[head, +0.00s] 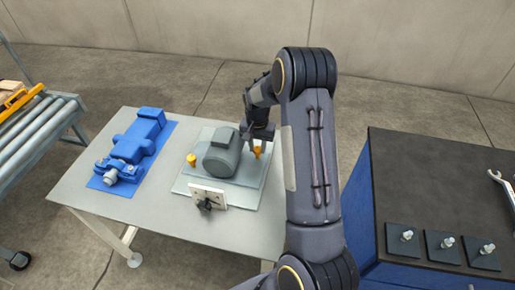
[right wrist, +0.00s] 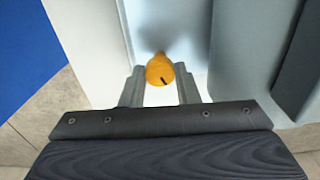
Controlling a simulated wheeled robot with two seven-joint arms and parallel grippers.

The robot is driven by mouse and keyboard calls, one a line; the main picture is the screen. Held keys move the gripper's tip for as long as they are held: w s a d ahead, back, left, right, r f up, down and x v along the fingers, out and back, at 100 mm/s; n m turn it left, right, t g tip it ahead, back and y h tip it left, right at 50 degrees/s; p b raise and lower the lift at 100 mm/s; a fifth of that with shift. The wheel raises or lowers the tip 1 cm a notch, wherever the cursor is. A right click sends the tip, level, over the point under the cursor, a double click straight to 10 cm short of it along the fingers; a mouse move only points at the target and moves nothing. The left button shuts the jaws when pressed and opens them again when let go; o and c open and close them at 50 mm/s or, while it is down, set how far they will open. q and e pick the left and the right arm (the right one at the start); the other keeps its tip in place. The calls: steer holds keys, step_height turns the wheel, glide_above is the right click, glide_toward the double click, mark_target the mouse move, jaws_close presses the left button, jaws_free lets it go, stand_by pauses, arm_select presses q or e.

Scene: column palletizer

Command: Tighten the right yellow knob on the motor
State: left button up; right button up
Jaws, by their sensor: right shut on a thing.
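The grey motor (head: 222,153) sits on a light plate (head: 258,192) on the table. The right yellow knob (head: 257,152) stands at the motor's right side, and my right gripper (head: 257,143) is over it. In the right wrist view, the knob (right wrist: 159,71) sits between the two fingers of my right gripper (right wrist: 160,88), which is shut on it. A dark mark shows on the knob. The left yellow knob (head: 191,159) stands at the motor's left side, free of any gripper. My left gripper is not in view.
A blue machine part (head: 133,148) lies on a blue mat at the table's left. A white plate with a black knob (head: 207,198) stands in front of the motor. A dark-topped cabinet (head: 440,180) with bolts and a wrench stands right. A roller conveyor (head: 35,125) is far left.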

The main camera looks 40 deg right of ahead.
mark_target(258, 148)
steer(key=shift+m, duration=2.2)
steer(key=o, duration=1)
steer(key=shift+c, duration=0.2)
steer(key=shift+r, duration=0.1)
step_height(258, 148, up, 8)
steer(key=shift+f+b, duration=0.15)
steer(key=shift+b, duration=0.3)
